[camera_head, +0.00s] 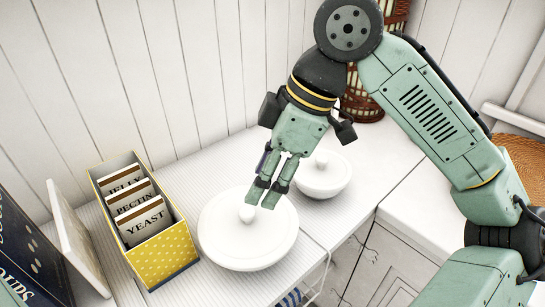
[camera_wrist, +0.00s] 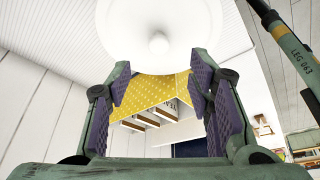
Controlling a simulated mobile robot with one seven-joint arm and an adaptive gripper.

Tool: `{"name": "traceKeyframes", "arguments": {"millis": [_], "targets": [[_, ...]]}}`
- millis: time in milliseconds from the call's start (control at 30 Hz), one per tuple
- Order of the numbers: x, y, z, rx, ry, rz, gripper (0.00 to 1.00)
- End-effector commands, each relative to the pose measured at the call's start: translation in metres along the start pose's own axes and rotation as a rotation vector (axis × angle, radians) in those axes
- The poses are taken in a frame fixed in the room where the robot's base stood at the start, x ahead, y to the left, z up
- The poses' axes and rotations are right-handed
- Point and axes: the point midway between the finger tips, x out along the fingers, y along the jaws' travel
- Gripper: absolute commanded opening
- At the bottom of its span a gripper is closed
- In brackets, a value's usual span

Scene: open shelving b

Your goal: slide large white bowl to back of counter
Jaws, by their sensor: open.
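The large white bowl (camera_head: 249,254) stands on the white counter in the head view, with a round lid and knob on top. A smaller white lidded bowl (camera_head: 323,181) stands behind it to the right. My gripper (camera_head: 262,196) points down over the right rear part of the large bowl, close to its knob. In the wrist view my gripper (camera_wrist: 161,76) is open with nothing between its purple-padded fingers. A white lid with its knob (camera_wrist: 158,43) fills the top of that view, beyond the fingertips. I cannot tell whether the fingers touch it.
A yellow dotted box (camera_head: 165,255) of labelled cards stands left of the large bowl. A dark book (camera_head: 30,255) and a white panel (camera_head: 75,235) are farther left. A wicker-wrapped bottle (camera_head: 365,100) stands at the back. Bare counter (camera_head: 205,165) lies between the large bowl and the plank wall.

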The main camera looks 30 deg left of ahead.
Motion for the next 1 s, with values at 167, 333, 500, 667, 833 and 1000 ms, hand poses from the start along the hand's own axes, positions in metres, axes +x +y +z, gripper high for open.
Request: {"name": "traceKeyframes", "arguments": {"millis": [167, 333, 500, 667, 833, 1000], "targets": [[0.034, 0.000, 0.000, 0.000, -0.002, -0.001, 0.47], [0.061, 0.000, 0.000, 0.000, -0.001, -0.001, 0.47], [0.077, 0.000, 0.000, 0.000, -0.001, 0.000, 0.47], [0.081, 0.000, 0.000, 0.000, 0.000, 0.001, 0.47], [0.081, 0.000, 0.000, 0.000, 0.000, 0.001, 0.47], [0.081, 0.000, 0.000, 0.000, 0.000, 0.001, 0.38]]}}
